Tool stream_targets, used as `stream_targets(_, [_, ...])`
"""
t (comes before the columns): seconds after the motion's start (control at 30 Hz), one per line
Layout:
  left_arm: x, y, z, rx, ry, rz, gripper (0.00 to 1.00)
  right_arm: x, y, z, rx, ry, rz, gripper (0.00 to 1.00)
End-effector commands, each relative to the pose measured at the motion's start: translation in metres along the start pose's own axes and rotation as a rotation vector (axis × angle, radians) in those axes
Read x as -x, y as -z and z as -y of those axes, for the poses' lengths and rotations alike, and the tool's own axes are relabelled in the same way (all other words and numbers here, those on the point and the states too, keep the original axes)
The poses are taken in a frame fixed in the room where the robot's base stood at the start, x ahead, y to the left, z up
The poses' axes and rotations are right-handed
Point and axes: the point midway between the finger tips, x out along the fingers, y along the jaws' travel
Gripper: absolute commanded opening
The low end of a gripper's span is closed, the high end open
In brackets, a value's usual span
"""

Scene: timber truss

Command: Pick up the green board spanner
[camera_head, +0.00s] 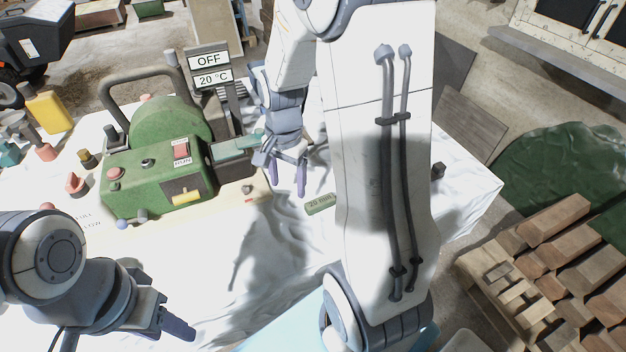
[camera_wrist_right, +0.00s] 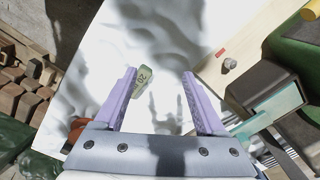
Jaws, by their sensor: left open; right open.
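A small green bar marked "20 mm" (camera_head: 320,204) lies on the white cloth, right of the green machine; it is the loose green piece I take for the board spanner. In the right wrist view this green bar (camera_wrist_right: 142,82) shows beyond the fingers, in the gap nearer the left finger. My right gripper (camera_head: 287,180) is open and empty above the cloth, left of the bar, purple fingers pointing down; its fingers also show in the wrist view (camera_wrist_right: 160,98). My left gripper (camera_head: 172,318) is at the lower left, apart from everything; its fingers look spread.
The green machine (camera_head: 150,165) with a red switch and an "OFF 20 °C" sign (camera_head: 210,68) stands left of my right gripper. A yellow bottle (camera_head: 50,112) and small parts are at the far left. Stacked timber (camera_head: 560,260) lies right of the table. Cloth around the bar is clear.

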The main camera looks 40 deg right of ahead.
Motion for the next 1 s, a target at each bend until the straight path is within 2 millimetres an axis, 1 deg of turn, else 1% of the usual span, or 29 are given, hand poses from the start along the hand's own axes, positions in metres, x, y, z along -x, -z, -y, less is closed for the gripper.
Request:
stream_targets(0.03, [0.013,0.001,-0.001,0.0,0.0,0.0,0.5,0.004,0.027,-0.011,-0.147,-0.009,0.002,0.72])
stream_targets(0.1, [0.019,0.001,-0.001,0.0,0.0,0.0,0.5,0.001,0.054,-0.023,-0.304,-0.013,-0.002,0.72])
stream_targets(0.2, [0.024,0.001,-0.002,0.0,0.0,0.0,0.5,-0.004,0.079,-0.038,-0.457,-0.017,-0.005,0.72])
stream_targets(0.3, [0.026,0.001,-0.002,0.0,0.0,0.001,0.5,-0.009,0.091,-0.046,-0.536,-0.019,-0.007,0.72])
stream_targets(0.37, [0.028,0.001,-0.002,0.0,0.0,0.001,0.5,-0.016,0.092,-0.047,-0.554,-0.021,-0.006,0.72])
stream_targets(0.5, [0.03,0.001,-0.002,0.001,0.0,0.001,0.5,-0.039,0.091,-0.049,-0.558,-0.022,-0.004,0.72])
stream_targets(0.6, [0.031,0.001,-0.002,0.001,0.0,0.001,0.5,-0.052,0.092,-0.048,-0.556,-0.021,-0.005,0.72])
stream_targets(0.73, [0.033,0.002,-0.002,0.001,0.0,0.001,0.5,-0.061,0.091,-0.048,-0.555,-0.018,-0.007,0.72])
stream_targets(0.83, [0.037,0.002,-0.003,0.001,0.0,0.001,0.5,-0.069,0.089,-0.048,-0.554,-0.02,-0.006,0.72])
stream_targets(1.0, [0.048,0.002,-0.003,0.001,0.0,0.0,0.5,-0.092,0.081,-0.05,-0.553,-0.022,-0.004,0.72])
